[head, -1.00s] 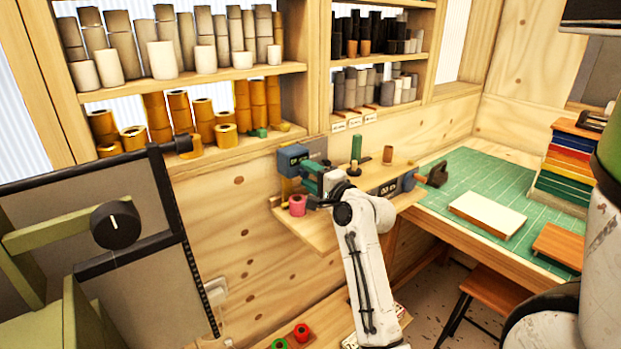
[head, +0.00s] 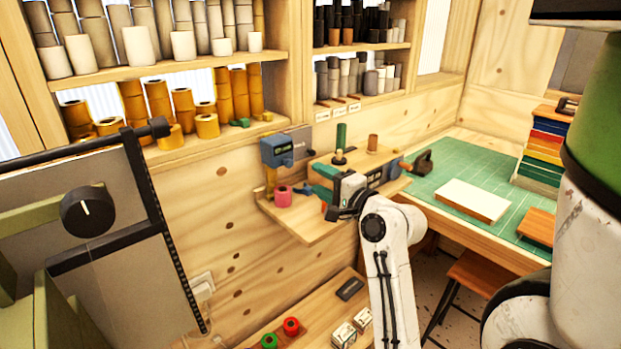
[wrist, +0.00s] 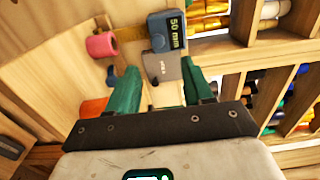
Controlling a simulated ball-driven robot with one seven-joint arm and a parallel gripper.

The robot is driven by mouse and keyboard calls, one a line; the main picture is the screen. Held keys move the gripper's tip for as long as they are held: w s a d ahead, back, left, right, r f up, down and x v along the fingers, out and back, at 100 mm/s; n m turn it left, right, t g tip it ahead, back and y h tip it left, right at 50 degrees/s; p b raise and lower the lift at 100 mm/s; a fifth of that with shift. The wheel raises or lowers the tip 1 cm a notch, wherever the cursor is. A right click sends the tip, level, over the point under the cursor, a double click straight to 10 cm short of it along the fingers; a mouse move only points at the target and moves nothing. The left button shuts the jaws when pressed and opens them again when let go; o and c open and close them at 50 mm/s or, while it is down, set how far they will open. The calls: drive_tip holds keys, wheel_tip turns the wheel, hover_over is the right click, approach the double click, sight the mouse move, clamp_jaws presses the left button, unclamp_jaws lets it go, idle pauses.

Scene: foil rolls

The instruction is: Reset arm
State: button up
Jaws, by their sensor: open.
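My white arm reaches up from the bottom of the head view to my gripper (head: 320,182) over the small wooden wall shelf (head: 305,232). In the wrist view my gripper (wrist: 160,84) has its two green fingers apart, with nothing held between them. A pink-red roll (head: 283,196) stands on the shelf, left of my gripper and apart from it. It also shows at the upper left of the wrist view (wrist: 101,45). The blue gauge (head: 276,151) is mounted above the roll. Its display reads "50 mm" in the wrist view (wrist: 166,31).
A green cylinder (head: 341,137) and a brown one (head: 373,142) stand behind my gripper. Racks of gold rolls (head: 160,98) are at the upper left. A green cutting mat (head: 450,165) lies right. Red (head: 291,326) and green (head: 269,341) rolls sit on the lower bench.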

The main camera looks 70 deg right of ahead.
drive_tip(key=shift+s+a, duration=0.2)
drive_tip(key=shift+s, duration=0.15)
idle(0.4)
drive_tip(key=w+a+f+n+g+y, duration=0.25)
drive_tip(key=a+f+n+y, duration=0.2)
drive_tip(key=a+f, duration=0.45)
drive_tip(key=w+a+f+n+g+y, duration=0.2)
drive_tip(key=w+a+f+n+y, duration=0.3)
drive_tip(key=a+f, duration=0.4)
drive_tip(key=s+a+f+n+g, duration=0.9)
drive_tip(key=s+a+f+n, duration=0.4)
drive_tip(key=a, duration=0.3)
drive_tip(key=shift+s+f+n+g, duration=0.15)
drive_tip(key=shift+s+n+g, duration=0.2)
drive_tip(key=shift+s+n, duration=0.35)
